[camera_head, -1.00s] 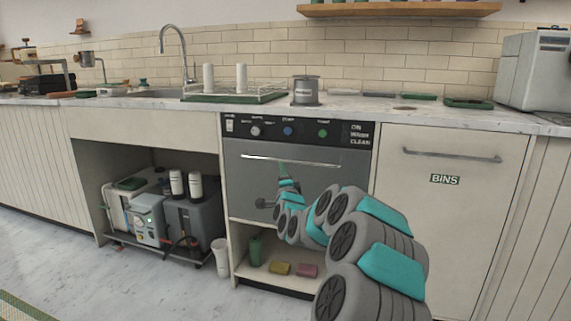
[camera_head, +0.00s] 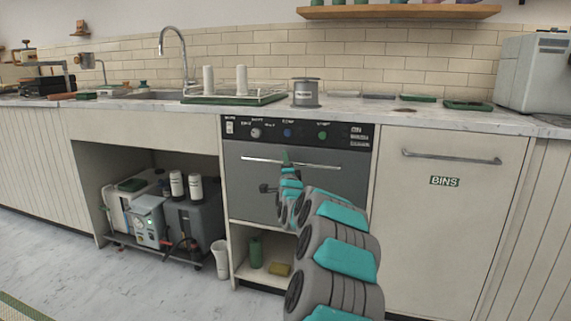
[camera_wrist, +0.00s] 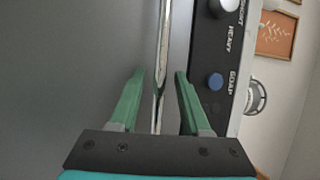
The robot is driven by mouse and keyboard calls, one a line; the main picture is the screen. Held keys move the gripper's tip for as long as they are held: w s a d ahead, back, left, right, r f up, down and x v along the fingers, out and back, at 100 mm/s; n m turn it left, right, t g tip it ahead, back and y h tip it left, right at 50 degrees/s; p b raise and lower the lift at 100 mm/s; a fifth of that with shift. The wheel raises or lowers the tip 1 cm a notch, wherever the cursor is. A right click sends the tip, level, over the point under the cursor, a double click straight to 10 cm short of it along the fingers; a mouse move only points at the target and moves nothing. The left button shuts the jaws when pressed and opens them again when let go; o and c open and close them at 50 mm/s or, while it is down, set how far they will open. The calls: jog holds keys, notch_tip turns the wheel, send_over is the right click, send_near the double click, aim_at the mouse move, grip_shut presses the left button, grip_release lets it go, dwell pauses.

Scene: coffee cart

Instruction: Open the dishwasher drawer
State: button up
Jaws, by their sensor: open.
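The dishwasher drawer (camera_head: 250,180) has a grey front and is closed under a black control panel (camera_head: 345,137). Its long metal bar handle (camera_head: 262,160) runs across the upper front. My gripper (camera_head: 286,158) is at the middle of the handle in the head view. In the wrist view, my gripper (camera_wrist: 160,88) is open, with one green finger on each side of the handle (camera_wrist: 160,60). The bar lies between the fingers with gaps on both sides. The blue knob (camera_wrist: 215,82) on the panel is close to the right finger. My arm hides part of the drawer's right side.
A bins door (camera_head: 450,220) is at right. An open bay with machines (camera_head: 165,210) and a white cup (camera_head: 220,258) is at left. Floor in front is clear at left.

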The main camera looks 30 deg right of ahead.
jog(key=shift+c, duration=0.3)
grip_shut()
dwell(1.2)
